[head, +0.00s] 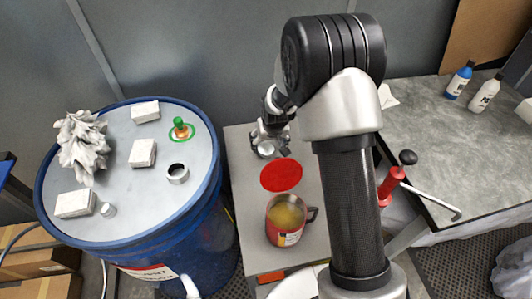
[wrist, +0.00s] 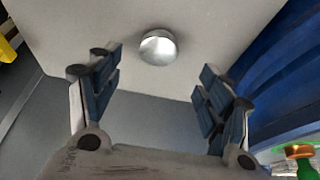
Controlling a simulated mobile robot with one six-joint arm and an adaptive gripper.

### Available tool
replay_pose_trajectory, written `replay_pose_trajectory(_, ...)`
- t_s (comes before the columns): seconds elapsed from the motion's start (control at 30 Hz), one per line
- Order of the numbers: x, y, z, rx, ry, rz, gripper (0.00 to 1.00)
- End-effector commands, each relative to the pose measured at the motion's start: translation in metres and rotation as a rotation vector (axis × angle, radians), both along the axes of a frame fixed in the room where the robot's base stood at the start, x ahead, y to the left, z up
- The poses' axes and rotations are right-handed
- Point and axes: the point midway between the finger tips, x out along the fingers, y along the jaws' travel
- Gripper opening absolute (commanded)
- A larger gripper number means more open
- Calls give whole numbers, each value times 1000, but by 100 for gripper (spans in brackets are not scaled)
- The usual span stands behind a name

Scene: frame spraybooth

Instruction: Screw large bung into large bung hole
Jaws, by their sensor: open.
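A round silver bung (wrist: 158,47) rests on the light grey side table (wrist: 60,20) in the wrist view. It lies between the lines of my fingers, beyond their tips, and is not gripped. My gripper (wrist: 160,90) is open and empty. In the head view my gripper (head: 270,138) hangs over the back part of the side table, close to the bung (head: 266,151), partly hidden by my arm. The blue drum (head: 120,235) stands to the left. A dark hole with a raised metal rim (head: 177,173) is open at the right of its lid; it looks like the large bung hole.
The drum lid also holds white blocks (head: 143,153), a crumpled rag (head: 83,145), a small pale cap (head: 107,210) and a green-and-brass fitting (head: 181,128). A mug of yellow liquid (head: 287,218) and a red disc (head: 281,175) are on the side table. Bottles (head: 459,80) stand on the right bench.

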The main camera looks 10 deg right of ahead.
Motion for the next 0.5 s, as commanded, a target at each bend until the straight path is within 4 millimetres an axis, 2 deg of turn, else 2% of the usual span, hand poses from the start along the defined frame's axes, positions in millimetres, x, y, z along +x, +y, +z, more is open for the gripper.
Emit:
replay_pose_trajectory(0.03, 4, 0, -13, 0, 2, 0, 72)
replay_pose_trajectory(0.1, 8, 0, -22, 0, 2, 0, 72)
replay_pose_trajectory(0.37, 16, 0, -38, 0, 0, 0, 72)
replay_pose_trajectory(0.5, 27, -1, -57, 0, 0, 0, 72)
